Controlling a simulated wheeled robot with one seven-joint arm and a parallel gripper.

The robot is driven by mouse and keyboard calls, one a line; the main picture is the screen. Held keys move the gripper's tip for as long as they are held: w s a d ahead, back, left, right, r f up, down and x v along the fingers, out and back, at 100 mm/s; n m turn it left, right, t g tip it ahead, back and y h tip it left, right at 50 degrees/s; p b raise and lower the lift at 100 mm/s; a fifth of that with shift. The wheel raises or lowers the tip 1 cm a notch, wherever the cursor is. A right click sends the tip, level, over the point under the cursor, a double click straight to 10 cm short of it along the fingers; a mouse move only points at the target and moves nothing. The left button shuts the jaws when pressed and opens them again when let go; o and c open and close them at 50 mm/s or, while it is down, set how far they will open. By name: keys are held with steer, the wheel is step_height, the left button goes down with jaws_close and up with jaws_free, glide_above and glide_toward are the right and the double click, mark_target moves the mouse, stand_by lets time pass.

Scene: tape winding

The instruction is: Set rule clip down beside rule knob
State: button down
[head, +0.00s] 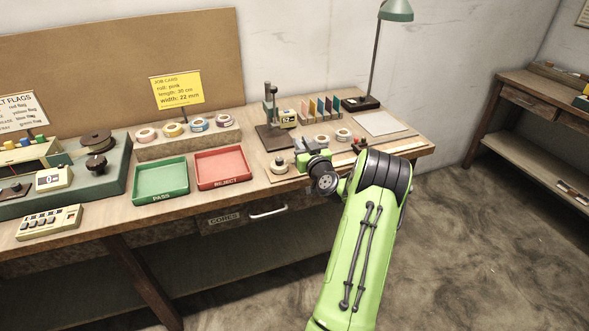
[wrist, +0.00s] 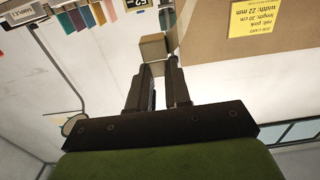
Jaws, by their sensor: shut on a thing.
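My gripper (wrist: 158,72) is shut on a small tan block, which I take to be the rule clip (wrist: 153,48); its block shape shows at the fingertips in the wrist view. In the head view my gripper (head: 305,150) is over the right part of the bench, mostly hidden by its own wrist, and the clip cannot be made out there. A small round knob on a disc (head: 279,165), likely the rule knob, sits at the front of the bench, left of my wrist. Part of the rule area is hidden behind my arm.
A green PASS tray (head: 160,195) and a red REJECT tray (head: 222,186) lie left of the knob. A dark stand (head: 271,110), tape rolls (head: 343,134) and upright coloured cards (head: 320,106) stand behind. A pale mat (head: 381,123) lies clear at right.

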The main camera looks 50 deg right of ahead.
step_height(320, 180, down, 6)
steer(key=shift+a+r+b, duration=0.1)
steer(key=shift+b, duration=0.6)
steer(key=c, duration=1.1)
jaws_free()
